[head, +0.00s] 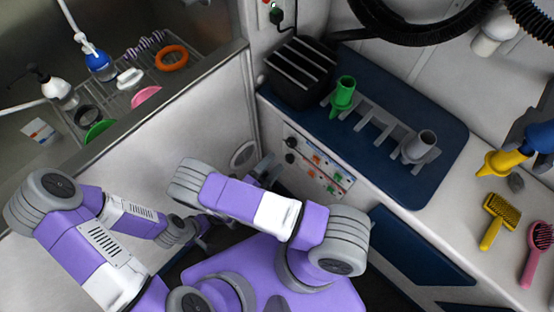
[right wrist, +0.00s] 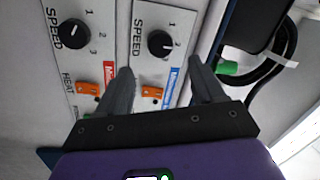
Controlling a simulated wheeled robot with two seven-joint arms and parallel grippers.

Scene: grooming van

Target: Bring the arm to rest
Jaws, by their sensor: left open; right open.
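My right arm (head: 255,205) is bent across the middle of the head view. Its gripper (right wrist: 161,70) shows clearly in the right wrist view, open with nothing between its two dark fingers. The fingers point at a control panel (right wrist: 145,15) with knobs and orange switches; I cannot tell whether they touch it. In the head view the right gripper (head: 266,172) is a small dark shape partly behind my arm. My left arm (head: 95,245) is folded at the left. Its gripper (head: 207,225) is low in the middle, open, partly hidden, with nothing seen in it.
A metal tub (head: 215,70) with bottles and rings stands at the upper left. A counter (head: 455,190) at the right bears a blue mat (head: 435,125), a grey rack (head: 378,128) with a green nozzle (head: 342,95), a yellow brush (head: 497,215) and a pink brush (head: 537,250). The control panel (head: 320,168) is below the mat.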

